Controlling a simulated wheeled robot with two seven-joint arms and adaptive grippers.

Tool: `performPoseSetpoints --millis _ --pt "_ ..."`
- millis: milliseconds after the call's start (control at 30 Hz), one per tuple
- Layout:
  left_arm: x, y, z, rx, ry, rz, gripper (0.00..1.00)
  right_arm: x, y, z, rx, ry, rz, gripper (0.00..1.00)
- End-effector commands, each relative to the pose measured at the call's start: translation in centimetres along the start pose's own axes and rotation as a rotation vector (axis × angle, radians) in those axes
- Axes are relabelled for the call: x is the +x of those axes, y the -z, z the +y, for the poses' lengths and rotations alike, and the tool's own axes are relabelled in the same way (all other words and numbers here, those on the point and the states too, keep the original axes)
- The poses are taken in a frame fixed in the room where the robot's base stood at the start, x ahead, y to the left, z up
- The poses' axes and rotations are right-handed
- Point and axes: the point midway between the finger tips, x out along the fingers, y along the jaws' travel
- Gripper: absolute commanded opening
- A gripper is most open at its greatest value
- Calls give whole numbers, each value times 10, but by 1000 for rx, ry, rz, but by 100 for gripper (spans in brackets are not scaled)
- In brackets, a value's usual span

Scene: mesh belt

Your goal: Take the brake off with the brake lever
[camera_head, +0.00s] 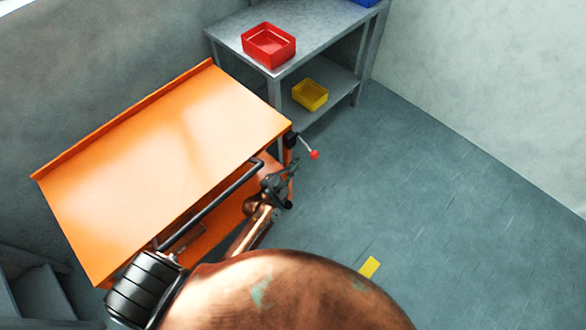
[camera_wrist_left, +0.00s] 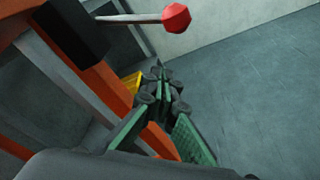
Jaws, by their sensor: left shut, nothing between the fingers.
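The brake lever is a thin metal rod with a red ball knob (camera_head: 314,155) on its end. It juts from a black block (camera_head: 290,140) at the right corner of the orange cart (camera_head: 160,160). In the left wrist view the knob (camera_wrist_left: 176,18) is at the top, with the rod running left to the black block (camera_wrist_left: 72,32). My left gripper (camera_head: 291,170) is below the knob in the head view, beside the cart's corner post. Its green-padded fingers (camera_wrist_left: 161,88) are together and empty, apart from the lever. My right gripper is out of view.
A black handle bar (camera_head: 215,200) runs along the cart's near side. A grey table (camera_head: 222,32) with a red bin (camera_head: 268,45) and a yellow bin (camera_head: 310,94) stands behind.

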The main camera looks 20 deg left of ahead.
Motion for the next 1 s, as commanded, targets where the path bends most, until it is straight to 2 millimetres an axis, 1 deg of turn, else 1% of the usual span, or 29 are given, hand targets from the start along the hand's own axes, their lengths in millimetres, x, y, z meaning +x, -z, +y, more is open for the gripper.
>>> performPoseSetpoints --millis 33,100,200,233,267,333,500,667,1000 --pt "13 2 -2 0 0 0 0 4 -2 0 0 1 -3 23" --pt "27 1 -2 0 1 0 0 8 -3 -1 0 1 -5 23" --pt "47 1 -2 0 1 -1 0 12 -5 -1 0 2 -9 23" --pt "50 0 -2 -1 1 0 0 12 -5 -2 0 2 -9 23" --pt "44 -8 -2 -4 1 -1 0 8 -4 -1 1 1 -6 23" --pt "39 -20 1 -3 -2 -1 0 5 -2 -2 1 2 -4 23" --pt "34 -34 1 -1 -1 0 0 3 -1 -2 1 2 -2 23" --pt "32 -38 0 1 0 1 0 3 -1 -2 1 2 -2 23" --pt "32 -38 0 -2 1 1 0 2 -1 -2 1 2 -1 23"
